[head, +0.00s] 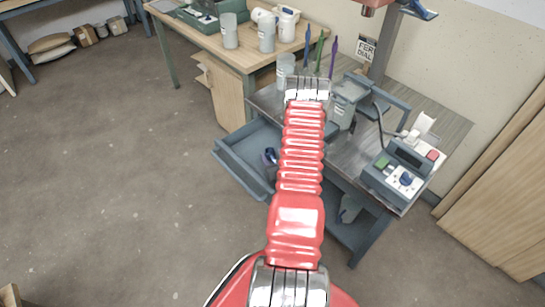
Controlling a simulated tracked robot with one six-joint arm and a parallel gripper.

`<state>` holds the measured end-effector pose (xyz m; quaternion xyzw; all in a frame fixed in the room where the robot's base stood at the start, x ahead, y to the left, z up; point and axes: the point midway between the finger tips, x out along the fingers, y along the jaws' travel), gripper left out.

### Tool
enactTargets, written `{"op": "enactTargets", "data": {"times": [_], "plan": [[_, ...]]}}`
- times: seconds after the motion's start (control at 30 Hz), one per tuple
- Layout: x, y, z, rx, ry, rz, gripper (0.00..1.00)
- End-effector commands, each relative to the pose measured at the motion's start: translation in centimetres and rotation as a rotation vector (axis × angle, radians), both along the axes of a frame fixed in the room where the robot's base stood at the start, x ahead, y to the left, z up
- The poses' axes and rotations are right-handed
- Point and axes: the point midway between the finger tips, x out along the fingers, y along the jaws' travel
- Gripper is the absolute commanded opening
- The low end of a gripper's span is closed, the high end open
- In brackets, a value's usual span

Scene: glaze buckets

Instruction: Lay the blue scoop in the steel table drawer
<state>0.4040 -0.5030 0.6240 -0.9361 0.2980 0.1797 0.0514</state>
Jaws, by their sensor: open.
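The steel table drawer (232,163) is pulled out, a blue-grey open box on the left side of the steel table (350,155). A small dark blue object (270,156) lies inside it, close to the left edge of my arm. It looks like the blue scoop, but it is too small and partly covered to be sure. My red arm reaches up the middle of the view and passes in front of the drawer's right part. The arm ends in a silver section over the steel table. My gripper's fingers are hidden behind it.
The steel table carries a control box (398,178) and a grey-green container (347,92). Blue, green and purple upright tools (319,52) stand behind my arm's end. A wooden table (245,55) with jars is behind. The floor (120,170) on the left is clear.

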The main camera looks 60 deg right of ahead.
Motion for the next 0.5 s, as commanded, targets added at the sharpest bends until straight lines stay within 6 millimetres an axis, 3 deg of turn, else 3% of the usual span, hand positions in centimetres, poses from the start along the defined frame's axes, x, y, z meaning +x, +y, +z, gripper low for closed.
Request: {"op": "enactTargets", "data": {"times": [0.03, 0.07, 0.23, 0.5], "plan": [[-0.5, 1.0, -1.3, 0.036, 0.015, -0.003, 0.54], [-0.5, 1.0, -1.2, 0.036, 0.015, -0.003, 0.54], [-0.7, 0.9, -0.1, 0.035, 0.014, -0.006, 0.54], [-4.1, 3.1, 1.7, 0.031, 0.012, -0.010, 0.54]]}}
